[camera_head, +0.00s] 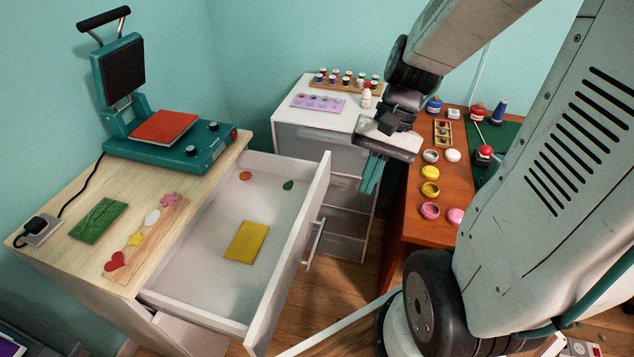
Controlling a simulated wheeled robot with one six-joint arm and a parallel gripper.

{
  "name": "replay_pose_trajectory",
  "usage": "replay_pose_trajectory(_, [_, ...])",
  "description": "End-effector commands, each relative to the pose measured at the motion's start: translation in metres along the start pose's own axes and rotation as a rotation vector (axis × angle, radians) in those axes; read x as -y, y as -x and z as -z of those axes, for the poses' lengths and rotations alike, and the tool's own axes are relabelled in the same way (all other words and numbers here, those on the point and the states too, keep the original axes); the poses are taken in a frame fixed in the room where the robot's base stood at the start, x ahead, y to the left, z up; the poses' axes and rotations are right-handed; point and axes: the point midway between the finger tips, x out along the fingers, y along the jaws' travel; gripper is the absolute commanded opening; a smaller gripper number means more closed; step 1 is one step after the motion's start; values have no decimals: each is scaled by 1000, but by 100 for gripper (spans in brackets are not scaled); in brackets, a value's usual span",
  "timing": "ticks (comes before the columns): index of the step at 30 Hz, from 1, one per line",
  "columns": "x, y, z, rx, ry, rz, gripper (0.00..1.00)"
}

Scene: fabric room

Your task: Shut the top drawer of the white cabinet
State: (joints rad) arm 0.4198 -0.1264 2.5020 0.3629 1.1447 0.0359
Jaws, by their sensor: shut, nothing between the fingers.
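The cabinet with a light wood top (72,250) stands at the left and has a white body. Its top drawer (200,243) is pulled far out to the right. The drawer's white front panel (291,250) carries a metal bar handle (314,244) on its outer face. Inside lie a yellow cloth piece (247,241), an orange disc (246,176) and a green leaf shape (288,185). My gripper (369,178) is shut and empty, with teal fingers pointing down. In the picture it is right of the drawer front's far end, apart from it.
A heat press (165,142) and felt shapes (135,238) are on the wood top. A wooden table (415,190) with jars is at the right. Floor shows between drawer and table.

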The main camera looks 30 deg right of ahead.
Motion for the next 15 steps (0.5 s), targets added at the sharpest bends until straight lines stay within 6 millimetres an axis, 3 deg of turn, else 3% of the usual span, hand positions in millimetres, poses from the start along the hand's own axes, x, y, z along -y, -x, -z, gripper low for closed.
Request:
replay_pose_trajectory(8, [-8, -47, 87, 127, -518, 330, 0])
replay_pose_trajectory(15, [-35, -89, 172, 166, -1032, 591, 0])
